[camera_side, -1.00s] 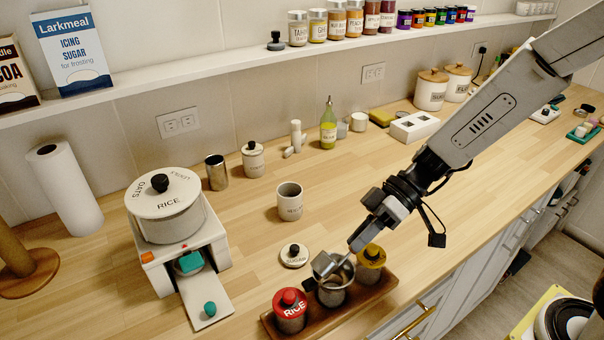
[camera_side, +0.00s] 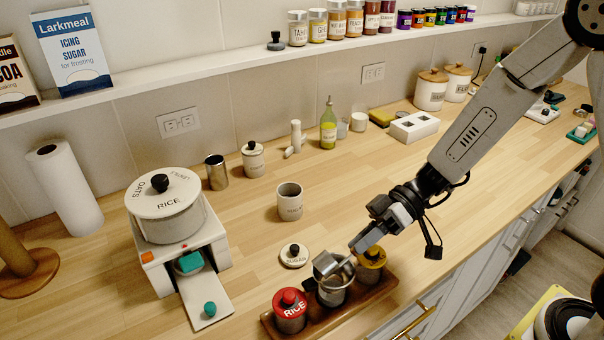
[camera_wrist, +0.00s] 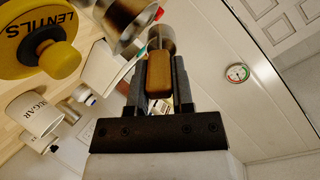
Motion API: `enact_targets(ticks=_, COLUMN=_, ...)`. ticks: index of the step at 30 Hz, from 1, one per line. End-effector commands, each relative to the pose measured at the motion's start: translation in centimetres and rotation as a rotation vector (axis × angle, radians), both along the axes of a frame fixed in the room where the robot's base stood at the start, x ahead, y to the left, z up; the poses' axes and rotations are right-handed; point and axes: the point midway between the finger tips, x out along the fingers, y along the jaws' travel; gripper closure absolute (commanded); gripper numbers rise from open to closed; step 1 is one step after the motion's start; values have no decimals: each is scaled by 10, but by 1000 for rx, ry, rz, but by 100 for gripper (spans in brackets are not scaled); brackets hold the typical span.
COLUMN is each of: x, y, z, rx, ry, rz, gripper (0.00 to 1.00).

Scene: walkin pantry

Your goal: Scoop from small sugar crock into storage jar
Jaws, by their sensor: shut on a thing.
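My gripper (camera_side: 362,243) is shut on the handle of a metal scoop (camera_side: 325,264); the brown handle (camera_wrist: 159,74) shows between the fingers in the wrist view. A white jar lettered SUGAR (camera_wrist: 36,113) shows in the wrist view.
The wooden tray (camera_side: 378,291) also holds a red-lidded RICE jar (camera_side: 290,312) and a yellow-lidded jar (camera_side: 371,260), close beside the crock. A white dispenser (camera_side: 180,240) stands left. The counter between tray and storage jar is mostly clear.

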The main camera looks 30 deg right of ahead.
Motion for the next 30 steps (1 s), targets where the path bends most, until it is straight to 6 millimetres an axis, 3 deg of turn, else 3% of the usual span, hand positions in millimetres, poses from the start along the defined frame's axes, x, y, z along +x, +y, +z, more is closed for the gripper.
enact_targets(ticks=11, x=0, y=0, z=9, rx=-11, ry=-3, rz=1, gripper=100)
enact_targets(ticks=30, x=-1, y=2, z=75, rx=-112, ry=-4, rz=7, gripper=100)
